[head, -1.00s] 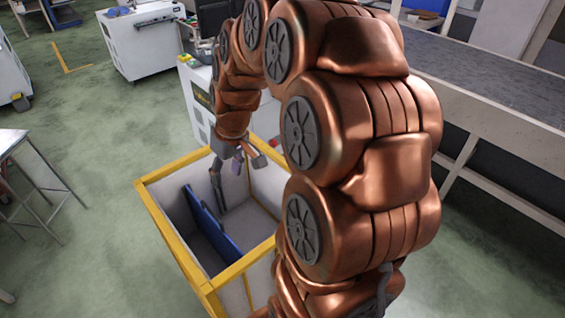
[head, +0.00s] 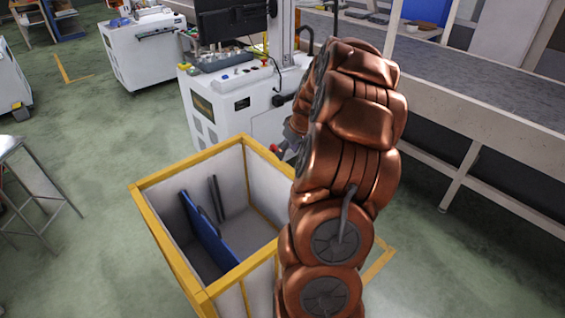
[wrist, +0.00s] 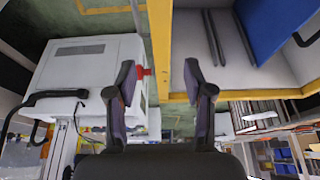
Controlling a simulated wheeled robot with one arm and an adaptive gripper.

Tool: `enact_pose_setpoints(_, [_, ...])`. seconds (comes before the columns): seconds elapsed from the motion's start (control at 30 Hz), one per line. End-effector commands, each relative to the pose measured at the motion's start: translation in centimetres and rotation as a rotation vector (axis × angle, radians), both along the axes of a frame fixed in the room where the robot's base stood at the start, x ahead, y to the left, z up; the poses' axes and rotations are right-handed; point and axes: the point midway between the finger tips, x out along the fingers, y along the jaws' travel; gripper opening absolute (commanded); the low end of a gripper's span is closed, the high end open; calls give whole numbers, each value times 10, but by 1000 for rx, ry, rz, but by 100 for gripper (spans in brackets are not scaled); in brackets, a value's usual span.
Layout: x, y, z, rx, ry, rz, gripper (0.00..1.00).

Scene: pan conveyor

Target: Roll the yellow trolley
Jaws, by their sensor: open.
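The yellow trolley (head: 242,268) is an open box with a yellow frame and pale walls, standing on the floor at lower centre in the head view. A blue panel (head: 208,230) and dark grey bars (head: 216,197) stand inside it. In the wrist view the yellow rim (wrist: 160,38) runs up the middle, with the box's inside to its right. My gripper (wrist: 161,78) is open and empty, its fingers on either side of the rim's line in that picture; I cannot tell how far off the rim is. In the head view my arm hides most of the gripper, beyond the trolley's right side.
A white machine cabinet (head: 240,107) with a monitor stands just behind the trolley. A long grey conveyor table (head: 490,88) runs along the right. A metal stool (head: 38,178) stands at the left. Green floor (head: 105,150) is clear left of the trolley.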

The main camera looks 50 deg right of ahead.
Motion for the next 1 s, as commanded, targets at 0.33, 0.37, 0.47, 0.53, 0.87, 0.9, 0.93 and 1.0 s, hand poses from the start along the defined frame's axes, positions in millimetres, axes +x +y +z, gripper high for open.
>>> enact_pose_setpoints(0.33, [14, 0, -35, 4, 4, 1, 52])
enact_pose_setpoints(0.37, [15, 0, -39, 5, 5, 1, 52])
enact_pose_setpoints(0.47, [20, 0, -49, 4, 4, 2, 52])
enact_pose_setpoints(0.53, [23, -1, -55, 3, 3, 1, 52])
enact_pose_setpoints(0.87, [27, -2, -66, 1, 1, 0, 52])
enact_pose_setpoints(0.9, [27, -2, -66, 1, 1, 0, 52])
enact_pose_setpoints(0.93, [27, -2, -66, 1, 1, 0, 52])
enact_pose_setpoints(1.0, [27, -2, -66, 1, 1, 0, 48])
